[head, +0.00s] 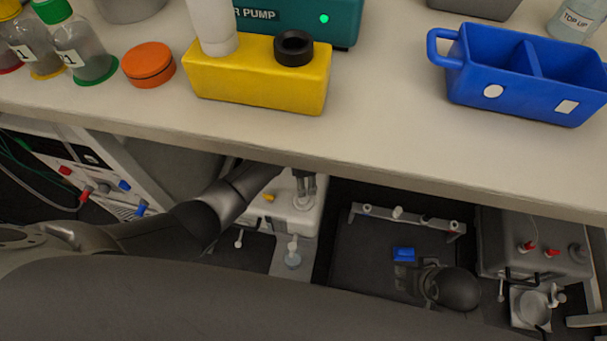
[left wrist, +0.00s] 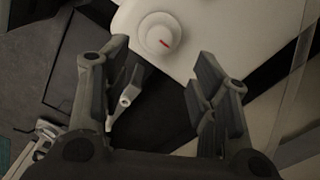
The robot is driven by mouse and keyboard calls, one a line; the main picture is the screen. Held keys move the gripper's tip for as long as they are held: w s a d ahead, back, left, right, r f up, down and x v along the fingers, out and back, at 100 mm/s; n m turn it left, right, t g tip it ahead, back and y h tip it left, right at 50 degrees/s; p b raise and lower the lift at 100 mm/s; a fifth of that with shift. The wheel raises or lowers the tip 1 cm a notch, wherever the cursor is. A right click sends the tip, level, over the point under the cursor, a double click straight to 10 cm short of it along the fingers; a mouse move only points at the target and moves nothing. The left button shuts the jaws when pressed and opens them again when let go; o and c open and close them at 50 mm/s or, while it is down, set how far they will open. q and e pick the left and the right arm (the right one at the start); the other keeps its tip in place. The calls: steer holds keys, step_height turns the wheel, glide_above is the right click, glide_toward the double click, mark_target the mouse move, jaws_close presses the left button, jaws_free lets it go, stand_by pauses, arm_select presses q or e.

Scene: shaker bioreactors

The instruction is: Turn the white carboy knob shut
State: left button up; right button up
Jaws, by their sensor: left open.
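The white carboy (head: 281,214) stands below the bench edge in the head view, and its pale body (left wrist: 215,30) fills the top of the left wrist view. Its round white knob (left wrist: 160,37) has a red mark that lies slightly tilted. My left gripper (head: 306,184) is over the carboy in the head view. In the left wrist view my left gripper (left wrist: 158,78) is open and empty, with the knob beyond its fingertips and not touched. A dark shape that appears to be my right gripper (head: 405,272) is low in the head view; its fingers are unclear.
The bench top (head: 390,120) overhangs the carboy. A yellow block (head: 260,85) and a blue divided caddy (head: 480,85) stand on it. A white tap (head: 293,250) is at the carboy's front. A grey container with red fittings (head: 515,240) is at right.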

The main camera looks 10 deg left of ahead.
arm_select(q)
steer(key=shift+r, duration=1.15)
